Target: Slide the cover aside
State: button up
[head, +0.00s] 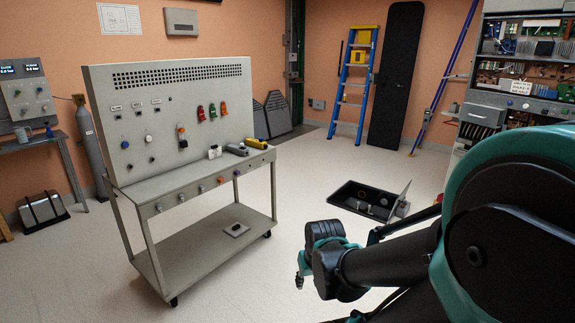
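I cannot tell for sure which thing is the cover. A dark rectangular recess (362,200) in the floor holds small round parts, and a thin light panel (404,191) stands tilted at its right edge. A small flat plate with a dark knob (236,229) lies on the lower shelf of the grey cart. My arm reaches in from the right. My gripper (300,279) seems to be at its far end, right of the cart and nearer than the recess. It is small and mostly hidden by my wrist, so its fingers cannot be made out. No held thing shows.
The grey wheeled cart (200,262) has an upright panel with switches, knobs and coloured clips. A blue ladder (353,85) and a tall black board (397,75) lean on the back wall. Open electronics racks (520,70) stand at right. Floor between cart and recess is clear.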

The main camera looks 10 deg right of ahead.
aim_at(481, 115)
jog(key=i+z, duration=0.2)
jog(key=i, duration=0.4)
jog(key=i+z, duration=0.2)
jog(key=i, duration=0.45)
jog(key=i+j+z, duration=0.2)
jog(key=i, duration=0.4)
jog(key=i+j+z, duration=0.2)
jog(key=i, duration=0.4)
jog(key=i+l+z, duration=0.2)
jog(key=i+z, duration=0.15)
jog(key=i, duration=0.3)
jog(key=i+z, duration=0.4)
jog(key=i, duration=0.2)
jog(key=i+j+z, duration=0.1)
jog(key=i+z, duration=0.25)
jog(key=i, duration=0.3)
